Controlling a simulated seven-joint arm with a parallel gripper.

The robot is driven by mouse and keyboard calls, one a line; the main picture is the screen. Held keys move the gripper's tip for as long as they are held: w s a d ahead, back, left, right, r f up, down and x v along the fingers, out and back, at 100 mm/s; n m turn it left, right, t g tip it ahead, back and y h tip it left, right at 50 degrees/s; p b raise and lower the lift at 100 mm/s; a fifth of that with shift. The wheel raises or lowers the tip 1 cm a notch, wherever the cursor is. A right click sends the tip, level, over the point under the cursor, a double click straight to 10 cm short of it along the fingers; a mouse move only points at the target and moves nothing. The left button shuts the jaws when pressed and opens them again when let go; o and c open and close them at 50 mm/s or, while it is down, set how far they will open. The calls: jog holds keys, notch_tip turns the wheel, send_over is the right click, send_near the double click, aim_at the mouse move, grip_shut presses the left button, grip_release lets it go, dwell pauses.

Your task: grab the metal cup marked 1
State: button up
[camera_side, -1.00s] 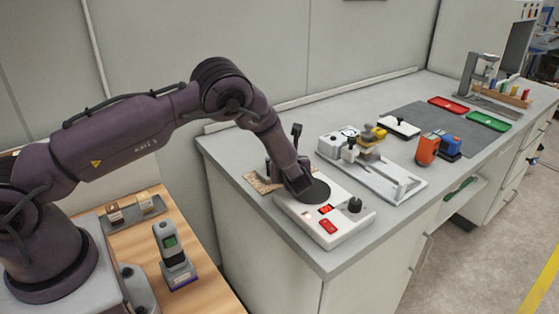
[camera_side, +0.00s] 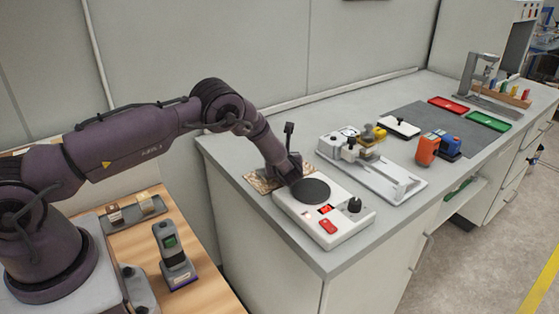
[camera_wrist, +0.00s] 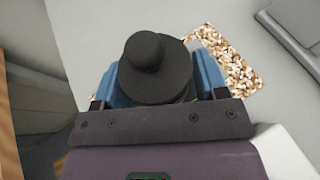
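No metal cup and no mark "1" can be made out in either view. In the wrist view a round black piece with a knob on top (camera_wrist: 146,55) lies between the blue fingers of my gripper (camera_wrist: 163,80). Some grey shows at its lower edge, but what is under it is hidden. The fingers are apart on either side of it; whether they press on it cannot be told. In the side view my gripper (camera_side: 290,170) is low over the bench, beside the black round plate (camera_side: 310,190) of a white device (camera_side: 345,213).
A speckled sheet (camera_side: 261,180) lies under my gripper, also in the wrist view (camera_wrist: 225,62). A white slide unit with a yellow block (camera_side: 371,137) stands to the right. Farther right are orange (camera_side: 427,151) and blue (camera_side: 451,144) items, with red (camera_side: 448,104) and green (camera_side: 489,121) trays.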

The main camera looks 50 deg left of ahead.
jog(key=c, duration=0.7)
jog(key=shift+r, duration=0.1)
jog(key=shift+c, duration=0.6)
jog(key=shift+r, duration=0.1)
